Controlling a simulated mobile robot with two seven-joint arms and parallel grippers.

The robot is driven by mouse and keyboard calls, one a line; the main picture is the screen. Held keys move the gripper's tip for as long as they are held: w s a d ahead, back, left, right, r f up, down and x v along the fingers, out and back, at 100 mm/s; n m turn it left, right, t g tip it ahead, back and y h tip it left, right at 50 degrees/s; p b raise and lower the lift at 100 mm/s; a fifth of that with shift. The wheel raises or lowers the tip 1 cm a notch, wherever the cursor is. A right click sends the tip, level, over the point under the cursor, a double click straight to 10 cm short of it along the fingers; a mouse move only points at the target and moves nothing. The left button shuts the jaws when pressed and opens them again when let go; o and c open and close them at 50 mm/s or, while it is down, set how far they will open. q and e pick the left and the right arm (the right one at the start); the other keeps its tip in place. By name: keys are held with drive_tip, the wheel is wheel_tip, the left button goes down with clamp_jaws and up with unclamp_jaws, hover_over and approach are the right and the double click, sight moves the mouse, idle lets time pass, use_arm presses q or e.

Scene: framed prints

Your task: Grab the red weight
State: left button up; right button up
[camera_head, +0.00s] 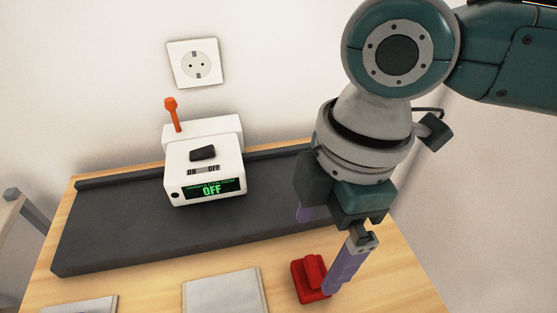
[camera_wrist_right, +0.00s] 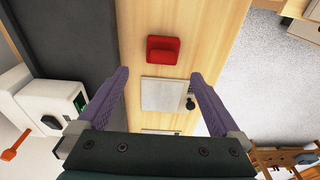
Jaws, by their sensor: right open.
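The red weight (camera_head: 309,278) is a small red block with a raised grip on top. It sits on the wooden table near the front right, in front of the dark conveyor. It also shows at the top middle of the right wrist view (camera_wrist_right: 163,48). My right gripper (camera_head: 325,239) is open and empty, with two purple fingers pointing down. In the head view one finger overlaps the weight's right edge. In the right wrist view the weight lies beyond the spread fingertips (camera_wrist_right: 160,76), not between them. My left gripper is not in view.
A white device with a green "OFF" display (camera_head: 204,171) and an orange lever (camera_head: 172,114) stands at the dark conveyor (camera_head: 115,225). A grey-white plate (camera_head: 225,291) lies left of the weight, with another (camera_head: 78,306) further left. A wall socket (camera_head: 194,64) is behind.

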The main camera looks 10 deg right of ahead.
sight(314, 268)
wheel_tip(314, 268, down, 2)
drive_tip(key=shift+s+f, duration=0.1)
wheel_tip(314, 268, down, 5)
drive_tip(key=shift+s+r+b, duration=0.15)
drive_tip(key=shift+r+b, duration=0.05)
drive_tip(key=shift+b, duration=0.55)
drive_tip(key=shift+f, duration=0.25)
drive_tip(key=shift+c, duration=0.2)
clamp_jaws()
drive_tip(key=shift+r, duration=0.1)
